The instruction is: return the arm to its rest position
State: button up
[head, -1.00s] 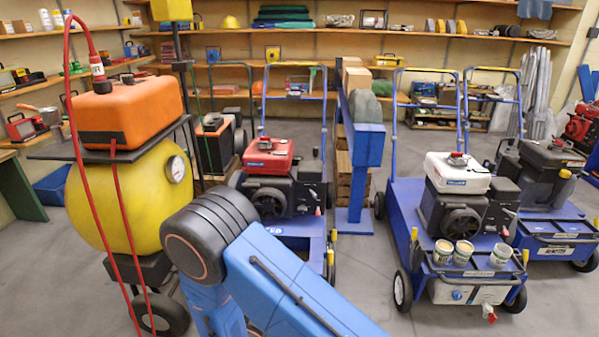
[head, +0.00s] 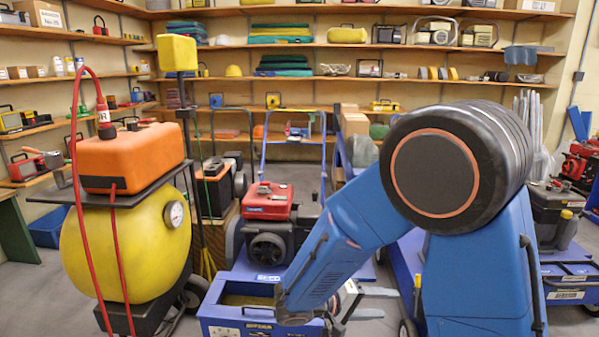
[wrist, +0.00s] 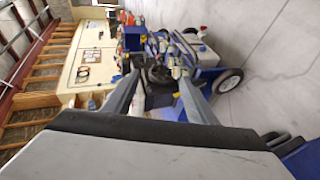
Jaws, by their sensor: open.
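My arm is folded, with its black elbow joint raised at the right of the head view and the forearm sloping down to the left. My gripper (head: 378,304) shows beyond the forearm's low end, its fingers pointing right. In the wrist view my gripper (wrist: 155,85) has its two fingers well apart with nothing held between them. The red-engined aerator (head: 267,203) stands behind the forearm. The arm hides the white-engined aerator in the head view. A wheeled machine (wrist: 228,82) lies beyond the fingertips in the wrist view, which is turned sideways.
A yellow tank (head: 120,250) with an orange unit (head: 130,158) and a red hose stands close at the left. A blue open box (head: 225,328) is just left of the forearm's low end. A dark-engined machine (head: 550,205) stands right of my arm. Shelves line the back wall.

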jog(key=s+d+r+m+g+y, duration=0.1)
jog(key=s+d+r+g+y, duration=0.15)
jog(key=s+d+y, duration=0.4)
jog(key=s+d+r+m+g+y, duration=0.1)
jog(key=s+d+r+y, duration=0.25)
jog(key=s, duration=0.65)
jog(key=s+a+r+t+y, duration=0.2)
jog(key=s+r+t+y, duration=0.1)
jog(key=s+r+t, duration=0.1)
jog(key=shift+s+a+r+y, duration=0.25)
jog(key=shift+s+r, duration=0.2)
jog(key=shift+r, duration=0.35)
